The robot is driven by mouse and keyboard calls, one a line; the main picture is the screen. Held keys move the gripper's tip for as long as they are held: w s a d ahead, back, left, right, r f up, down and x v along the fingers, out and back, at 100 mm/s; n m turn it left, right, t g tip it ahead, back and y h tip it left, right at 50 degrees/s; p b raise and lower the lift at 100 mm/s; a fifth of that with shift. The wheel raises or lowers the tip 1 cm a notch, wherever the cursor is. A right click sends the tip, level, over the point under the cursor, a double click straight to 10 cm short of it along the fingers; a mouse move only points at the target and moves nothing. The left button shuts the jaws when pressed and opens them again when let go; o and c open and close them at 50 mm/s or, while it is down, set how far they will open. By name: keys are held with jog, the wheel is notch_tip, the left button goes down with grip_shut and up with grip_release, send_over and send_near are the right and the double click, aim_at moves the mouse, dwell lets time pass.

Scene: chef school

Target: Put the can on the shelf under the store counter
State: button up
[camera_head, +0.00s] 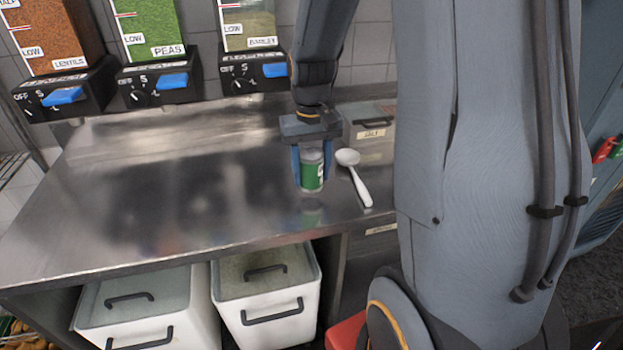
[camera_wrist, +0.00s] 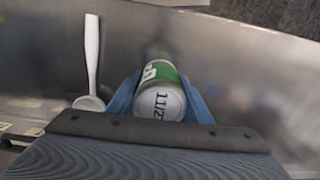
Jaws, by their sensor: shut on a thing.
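The can (camera_head: 312,172) is green and white with a silver top. It is upright at the counter, between the two blue fingers of my gripper (camera_head: 311,168), which is shut on it. In the wrist view the can (camera_wrist: 162,92) shows its top with printed digits, with a finger of my gripper (camera_wrist: 160,100) on each side. I cannot tell whether its base touches the counter. The store counter (camera_head: 180,200) is a steel top. Below it is a shelf space with white bins; the shelf surface itself is mostly hidden.
A white spoon (camera_head: 355,180) lies just right of the can. A salt container (camera_head: 370,132) stands behind it. White lidded bins (camera_head: 266,290) fill much of the space underneath. Dispensers (camera_head: 155,80) line the wall. The counter's left and middle are clear.

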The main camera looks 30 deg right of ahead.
aim_at(312, 181)
jog(key=shift+f, duration=1.45)
jog(key=shift+f, duration=0.1)
jog(key=o, duration=1.3)
